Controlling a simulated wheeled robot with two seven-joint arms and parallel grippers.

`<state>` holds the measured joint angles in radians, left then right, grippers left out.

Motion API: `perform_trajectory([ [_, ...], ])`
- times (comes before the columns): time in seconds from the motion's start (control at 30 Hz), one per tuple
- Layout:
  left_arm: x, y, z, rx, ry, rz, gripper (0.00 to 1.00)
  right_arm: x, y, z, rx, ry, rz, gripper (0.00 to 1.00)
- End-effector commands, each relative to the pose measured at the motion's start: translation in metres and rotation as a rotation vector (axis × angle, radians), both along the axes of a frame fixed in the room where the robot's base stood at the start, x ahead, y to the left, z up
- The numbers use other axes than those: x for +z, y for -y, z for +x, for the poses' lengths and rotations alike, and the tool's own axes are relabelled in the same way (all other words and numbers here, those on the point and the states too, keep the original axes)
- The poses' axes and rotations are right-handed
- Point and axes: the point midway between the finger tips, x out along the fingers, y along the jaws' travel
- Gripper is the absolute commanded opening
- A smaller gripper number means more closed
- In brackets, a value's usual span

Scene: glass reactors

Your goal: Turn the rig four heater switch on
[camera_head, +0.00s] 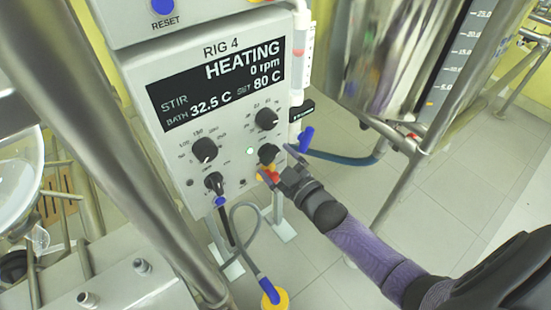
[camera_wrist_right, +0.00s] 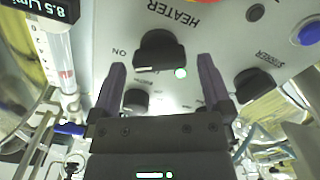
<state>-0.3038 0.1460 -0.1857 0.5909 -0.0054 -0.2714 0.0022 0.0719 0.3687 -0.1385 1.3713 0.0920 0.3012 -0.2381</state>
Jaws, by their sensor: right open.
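The rig four control box (camera_head: 165,75) shows "RIG 4" and a display (camera_head: 215,90) reading HEATING, 0 rpm, bath 32.5 C, set 80 C. The heater switch (camera_wrist_right: 160,50) is a black knob under upside-down HEATER lettering in the right wrist view, with ON printed beside it. A small green lamp (camera_wrist_right: 181,73) next to it is lit; this lamp also glows in the head view (camera_head: 250,152). My right gripper (camera_wrist_right: 160,64) is open, its fingers spread either side of the knob in the picture. Whether they touch it I cannot tell. My left gripper is not in view.
Other black knobs (camera_head: 205,150) sit on the same panel. A red and yellow part (camera_head: 268,174) is partly hidden by my right gripper. A blue valve handle (camera_head: 305,138) and hose (camera_head: 345,158) are close to the right. A metal post (camera_head: 125,160) crosses the left foreground.

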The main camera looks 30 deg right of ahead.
Motion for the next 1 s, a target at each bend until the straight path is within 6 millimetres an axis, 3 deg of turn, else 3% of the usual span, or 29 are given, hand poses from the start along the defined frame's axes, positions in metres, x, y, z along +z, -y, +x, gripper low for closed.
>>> perform_trajectory([
  [0.2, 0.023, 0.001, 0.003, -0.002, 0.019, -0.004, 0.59, 0.004, 0.007, -0.049, -0.001, -0.003, 0.001, 1.00],
  [0.4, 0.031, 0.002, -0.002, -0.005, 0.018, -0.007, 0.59, 0.002, 0.011, -0.081, 0.000, -0.002, 0.001, 1.00],
  [0.93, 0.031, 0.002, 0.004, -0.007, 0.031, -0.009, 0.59, 0.000, 0.012, -0.088, -0.001, -0.004, 0.000, 1.00],
  [1.0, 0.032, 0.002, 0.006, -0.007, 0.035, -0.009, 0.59, -0.010, 0.013, -0.092, -0.010, -0.044, 0.005, 1.00],
])
